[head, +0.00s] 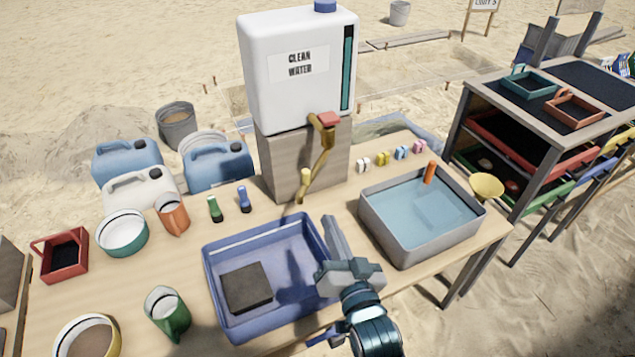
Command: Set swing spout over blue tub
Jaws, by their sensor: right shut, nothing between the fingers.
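The brass swing spout (319,160) hangs from the red-handled tap of the white clean-water tank (265,90). Its end shows just behind the back right corner of the blue tub (212,285) in the picture; I cannot tell its height over the table. The blue tub stands at the front middle of the table with a dark block (247,287) in it. My right gripper (335,236) is shut and empty, above the tub's right side, in front of the spout and apart from it. It hides part of the tub's right wall. My left gripper is not in view.
A grey tub of water (385,245) with an orange-handled tool stands right. Small coloured pieces (381,159) lie behind it. Bottles (214,209), an orange jug (172,215), a green jug (168,313) and bowls stand left. Bare table lies between the two tubs.

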